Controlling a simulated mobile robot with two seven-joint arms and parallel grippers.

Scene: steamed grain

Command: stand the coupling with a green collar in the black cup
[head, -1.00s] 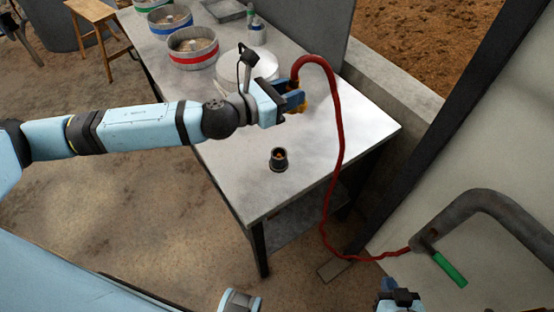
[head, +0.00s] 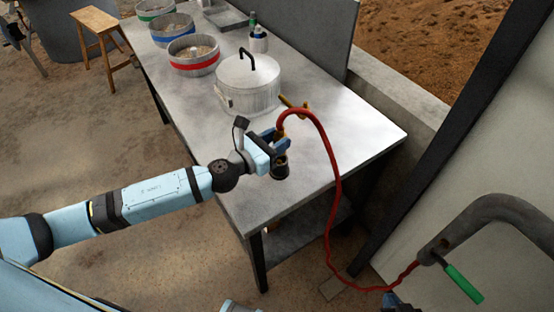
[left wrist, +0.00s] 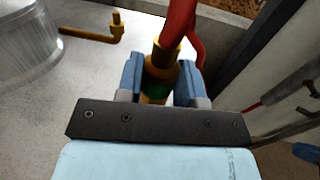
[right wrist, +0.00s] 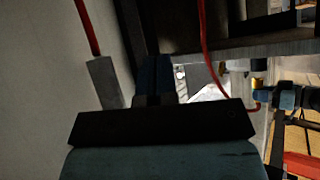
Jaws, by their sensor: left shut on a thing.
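The brass coupling (left wrist: 162,60) with a green collar (left wrist: 156,88) is on the end of a red hose. My left gripper (left wrist: 160,85) is shut on it, one blue finger on each side. In the head view my left gripper (head: 270,146) is right above the black cup (head: 281,171), which stands on the table. The coupling's lower end is hidden, so I cannot tell whether it is inside the cup. My right gripper (right wrist: 155,78) looks shut and empty in its dark wrist view; only a bit of it shows at the head view's bottom edge.
The red hose (head: 335,160) arches over the table's right edge down to the floor. A lidded pot (head: 248,85) and a brass fitting (head: 293,106) are behind the gripper. Several banded pans (head: 193,58) stand further back. A grey pipe with a green handle (head: 463,284) is at right.

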